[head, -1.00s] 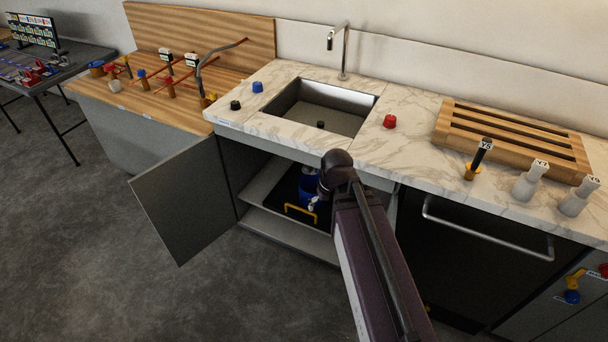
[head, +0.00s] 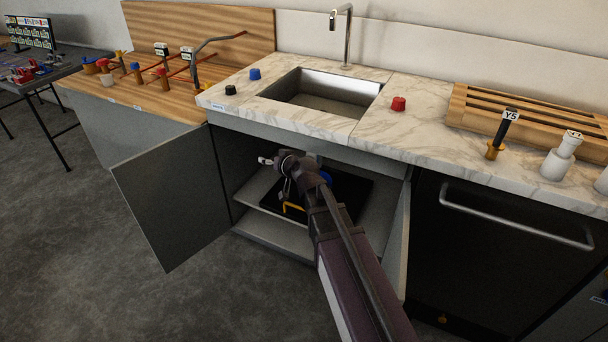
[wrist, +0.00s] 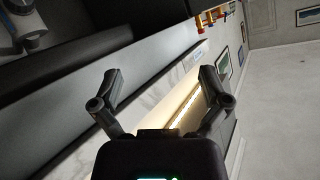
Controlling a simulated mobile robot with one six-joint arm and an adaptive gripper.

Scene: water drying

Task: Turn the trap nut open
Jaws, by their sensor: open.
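The trap nut cannot be made out in the head view; my arm covers part of the space under the sink. In the wrist view my gripper (wrist: 160,82) is open, its two dark fingers spread with nothing between them. A whitish, round fitting (wrist: 32,30) shows at the upper left of that view, well apart from the fingers; I cannot tell whether it belongs to the trap. In the head view my wrist is at the open cabinet under the sink (head: 322,104), and the fingers are not clear there.
The cabinet's left door (head: 172,200) stands wide open; its right door (head: 398,240) is also open. Inside, a blue container (head: 326,177) is mostly behind my arm, by a black tray (head: 352,190) with a yellow handle (head: 293,207). Floor is clear in front of the left door.

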